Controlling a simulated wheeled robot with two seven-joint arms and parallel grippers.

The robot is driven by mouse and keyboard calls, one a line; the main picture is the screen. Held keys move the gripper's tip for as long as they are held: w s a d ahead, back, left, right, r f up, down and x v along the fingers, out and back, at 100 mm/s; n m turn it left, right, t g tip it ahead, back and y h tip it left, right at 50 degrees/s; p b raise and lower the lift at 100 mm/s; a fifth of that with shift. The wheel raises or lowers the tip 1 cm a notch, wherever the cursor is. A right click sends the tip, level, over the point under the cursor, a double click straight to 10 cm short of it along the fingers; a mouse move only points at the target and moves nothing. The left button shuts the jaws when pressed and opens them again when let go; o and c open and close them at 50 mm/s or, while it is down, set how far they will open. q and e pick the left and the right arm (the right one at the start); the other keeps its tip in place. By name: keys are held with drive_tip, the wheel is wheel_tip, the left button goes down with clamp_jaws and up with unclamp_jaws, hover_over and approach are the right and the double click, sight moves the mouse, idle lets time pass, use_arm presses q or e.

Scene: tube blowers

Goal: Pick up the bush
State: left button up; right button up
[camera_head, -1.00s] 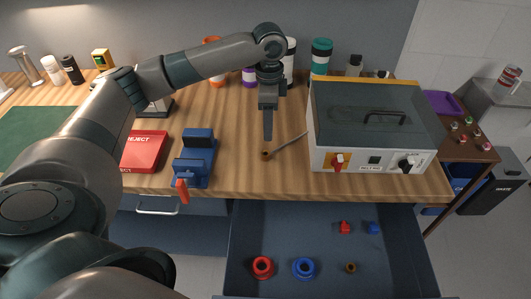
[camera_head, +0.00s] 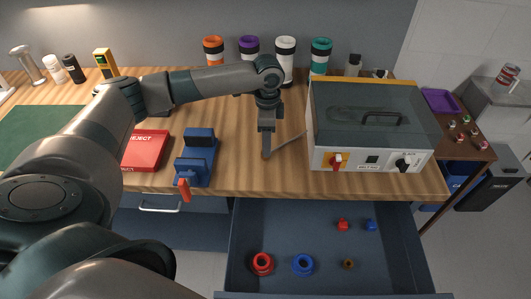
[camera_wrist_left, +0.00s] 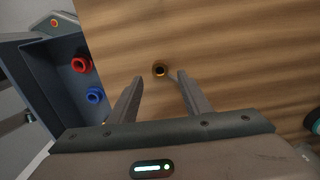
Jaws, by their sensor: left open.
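My right gripper is not in view.
A blue vise-like fixture (camera_head: 197,160) and a red REJECT tray (camera_head: 146,150) stand left. An open drawer (camera_head: 320,225) below holds red and blue rings and small parts.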

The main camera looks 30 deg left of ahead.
use_arm(q)
drive_tip(key=shift+s+a+f+p, duration=0.15)
drive_tip(key=shift+f+p, duration=0.45)
drive_tip(key=shift+f, duration=1.2)
drive_tip(key=shift+c, duration=0.2)
clamp_jaws()
